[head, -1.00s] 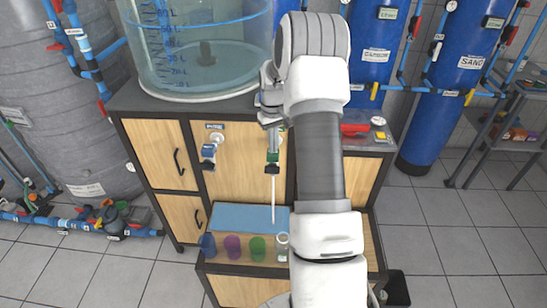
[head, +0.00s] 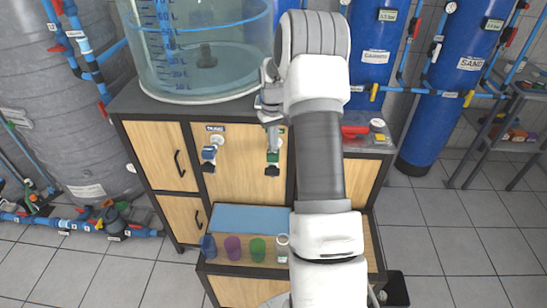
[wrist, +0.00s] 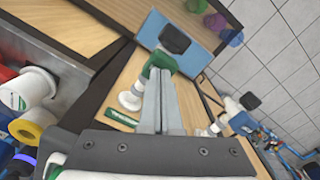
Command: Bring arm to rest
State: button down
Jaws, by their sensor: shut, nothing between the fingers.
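My arm rises in the middle of the head view, bent at the top, with my gripper (head: 271,138) hanging to its left before the cabinet front. In the wrist view my gripper (wrist: 161,78) has its two grey fingers together, with nothing between them. The fingertips are close to the green-handled tap (wrist: 160,62), overlapping it in the picture; I cannot tell whether they touch. That tap also shows in the head view (head: 272,157), with a black nozzle and no stream below it.
A blue-handled tap (head: 208,153) is to the left. A blue cup (head: 207,246), purple cup (head: 232,248), green cup (head: 257,249) and clear glass (head: 282,247) stand on the low shelf. A large clear water tank (head: 205,75) is on the cabinet top.

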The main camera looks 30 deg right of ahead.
notch_tip(320, 180, up, 4)
jog(key=shift+r+p, duration=0.2)
jog(key=shift+p, duration=0.75)
jog(key=shift+r, duration=0.2)
jog(key=s+a+r+t+h, duration=0.1)
jog(key=s+a+r, duration=0.3)
jog(key=a+r, duration=0.4)
jog(key=s+a+r+t, duration=0.1)
jog(key=s+a+r, duration=0.5)
jog(key=r, duration=0.4)
jog(key=s+a+r+t, duration=0.1)
jog(key=s+a, duration=0.4)
jog(key=s, duration=0.3)
jog(key=s+a+r+n+t+y, duration=0.1)
jog(key=s+a+r+t, duration=0.1)
jog(key=s+a, duration=0.4)
jog(key=s, duration=0.3)
jog(key=shift+s+t, duration=0.25)
jog(key=shift+t, duration=0.05)
